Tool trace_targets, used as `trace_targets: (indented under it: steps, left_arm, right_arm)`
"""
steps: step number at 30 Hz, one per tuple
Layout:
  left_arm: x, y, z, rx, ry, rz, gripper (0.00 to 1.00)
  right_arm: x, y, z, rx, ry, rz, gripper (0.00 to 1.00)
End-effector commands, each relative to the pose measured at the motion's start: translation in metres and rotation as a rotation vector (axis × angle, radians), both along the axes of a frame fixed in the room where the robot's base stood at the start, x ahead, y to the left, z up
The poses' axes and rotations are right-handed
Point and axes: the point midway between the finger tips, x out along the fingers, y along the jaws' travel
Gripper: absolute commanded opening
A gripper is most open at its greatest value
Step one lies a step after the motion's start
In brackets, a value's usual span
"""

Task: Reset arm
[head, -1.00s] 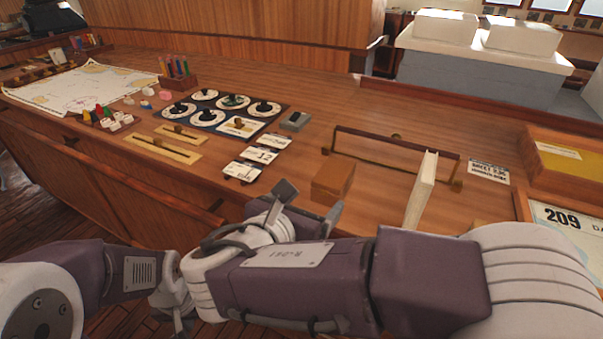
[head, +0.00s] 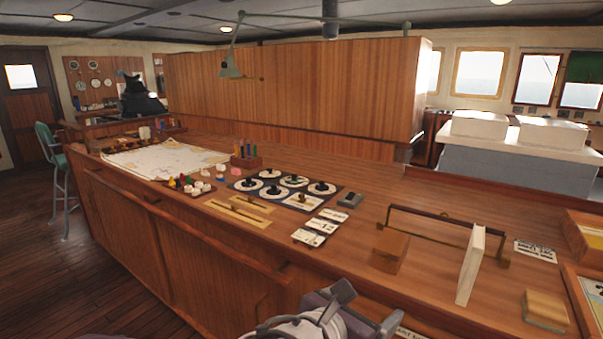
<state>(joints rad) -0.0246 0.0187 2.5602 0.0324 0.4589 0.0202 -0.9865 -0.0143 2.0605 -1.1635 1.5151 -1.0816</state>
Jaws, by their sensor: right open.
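My right gripper (head: 366,308) shows at the bottom edge of the head view, in front of the wooden counter (head: 430,237). Its two dark fingers are apart with nothing between them. The rest of my right arm is mostly below the picture. My left gripper is out of view.
A wooden block (head: 390,252), an upright white book (head: 470,266) by a low rail (head: 440,222), and another block (head: 545,311) stand on the counter. A dial panel (head: 290,187), small cards (head: 316,231) and a chart (head: 165,158) lie further left. Open floor (head: 75,273) is at left.

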Motion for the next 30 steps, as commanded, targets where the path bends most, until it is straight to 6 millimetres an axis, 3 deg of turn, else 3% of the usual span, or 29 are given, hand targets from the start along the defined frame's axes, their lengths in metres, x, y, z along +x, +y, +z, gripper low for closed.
trace_targets:
  steps: [5,8,14,18,21,24,27,30]
  left_arm:
    - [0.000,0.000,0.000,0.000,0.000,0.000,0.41]
    - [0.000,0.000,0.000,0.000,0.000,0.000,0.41]
    - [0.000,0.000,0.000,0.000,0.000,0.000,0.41]
    - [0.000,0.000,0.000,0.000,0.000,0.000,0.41]
    - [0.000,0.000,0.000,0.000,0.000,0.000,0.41]
    - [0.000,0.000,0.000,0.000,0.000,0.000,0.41]
    - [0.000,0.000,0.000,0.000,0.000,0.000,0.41]
    - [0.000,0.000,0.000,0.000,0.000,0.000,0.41]
  right_arm:
    - [0.004,-0.049,-0.007,-0.014,0.023,-0.151,0.83]
    - [-0.004,-0.084,-0.022,-0.007,0.070,-0.265,0.83]
    - [-0.040,-0.146,-0.081,0.139,0.189,-0.544,0.83]
    - [-0.086,-0.168,-0.143,0.397,0.214,-0.835,0.83]
    - [-0.119,-0.159,-0.190,0.654,0.154,-1.107,0.83]
    - [-0.137,-0.131,-0.229,0.943,0.006,-1.427,0.83]
    - [-0.132,-0.095,-0.254,1.205,-0.199,-1.711,0.83]
    - [-0.107,-0.068,-0.263,1.433,-0.445,-1.944,0.83]
